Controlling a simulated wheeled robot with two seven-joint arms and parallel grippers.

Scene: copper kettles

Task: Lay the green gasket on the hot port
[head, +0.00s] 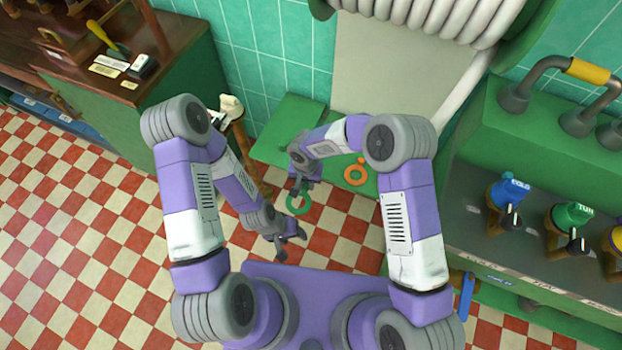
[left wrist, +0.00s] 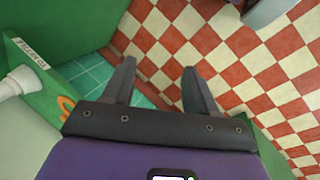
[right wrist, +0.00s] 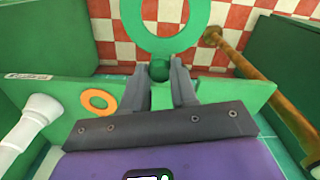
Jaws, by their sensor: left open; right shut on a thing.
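The green gasket (head: 298,213) is a flat ring with a small knob. My right gripper (head: 303,188) is shut on it. In the right wrist view the fingers (right wrist: 160,72) grip the knob, and the ring (right wrist: 163,48) extends beyond the fingertips, held in the air above the floor. My left gripper (head: 291,241) is open and empty, below the gasket in the head view. In the left wrist view its fingers (left wrist: 157,70) are spread over tiles. I cannot make out which thing is the hot port.
An orange ring (head: 355,183) lies on the green shelf beside my right gripper. A green bench (head: 466,225) with blue and green valves stands at the right. A brown cabinet (head: 140,85) stands at the left. Checkered floor (head: 70,220) is open at the left.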

